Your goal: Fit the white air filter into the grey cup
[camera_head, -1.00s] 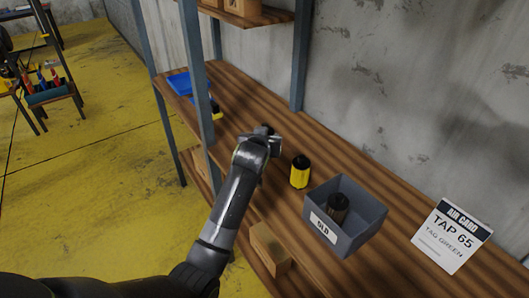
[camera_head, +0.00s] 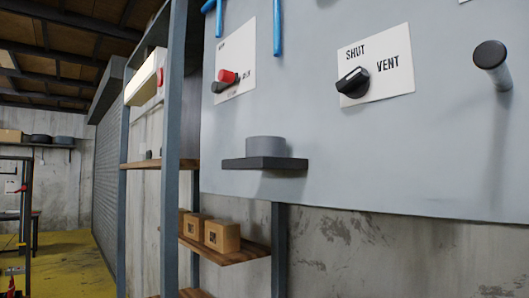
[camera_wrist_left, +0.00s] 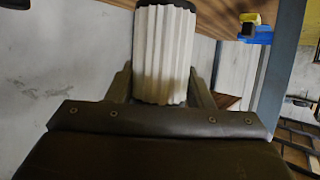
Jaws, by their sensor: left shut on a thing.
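The white air filter (camera_wrist_left: 163,60), pleated with a dark end cap, is in the left wrist view. My left gripper (camera_wrist_left: 161,90) is shut on it, one finger on each side, and the cap points away from the gripper. The grey cup (camera_head: 266,145) is in the head view, on a small dark bracket shelf on the grey panel. Its inside is hidden from this low angle. Neither gripper shows in the head view, so I cannot tell how far the filter is from the cup. My right gripper is out of view.
The grey panel (camera_head: 350,185) carries a red knob (camera_head: 228,77), a black SHUT/VENT knob (camera_head: 353,82) and a black peg (camera_head: 490,54). Wooden blocks (camera_head: 221,235) sit on a shelf below left. In the left wrist view, a blue tray (camera_wrist_left: 262,37) lies near a shelf post (camera_wrist_left: 285,55).

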